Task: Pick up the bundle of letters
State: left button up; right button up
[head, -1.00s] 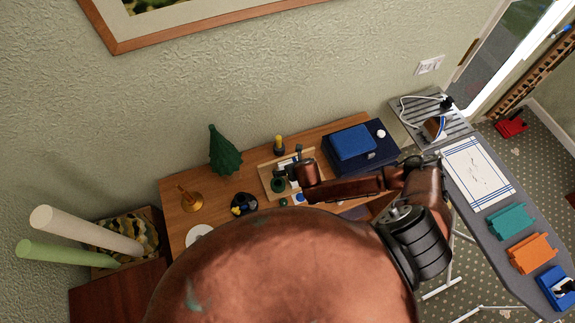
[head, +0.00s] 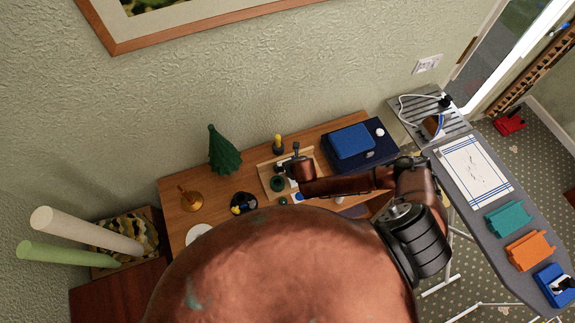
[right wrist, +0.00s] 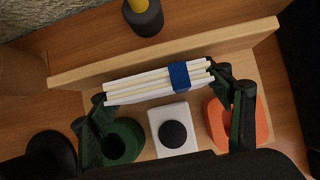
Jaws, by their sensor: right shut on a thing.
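The bundle of letters (right wrist: 150,87) is a stack of thin white envelopes with a blue band near its right end. It shows in the right wrist view, lying across the picture in front of the back wall of a wooden tray (right wrist: 75,75). My right gripper (right wrist: 158,85) is shut on the bundle, with one dark finger at each end. In the head view my right gripper (head: 286,165) is over the tray on the wooden desk, and the bundle is mostly hidden there. Whether the bundle touches the tray is unclear. My left gripper is not in view.
The tray also holds a dark green round holder (right wrist: 123,142), a white block with a black knob (right wrist: 173,135) and an orange piece (right wrist: 262,122). A blue box (head: 352,141), a green tree figure (head: 223,152) and a brass bell (head: 189,198) stand nearby on the desk.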

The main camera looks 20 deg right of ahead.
jog(key=c, duration=0.4)
jog(key=shift+c, duration=0.2)
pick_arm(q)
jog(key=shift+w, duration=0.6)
pick_arm(e)
jog(key=shift+r, duration=0.15)
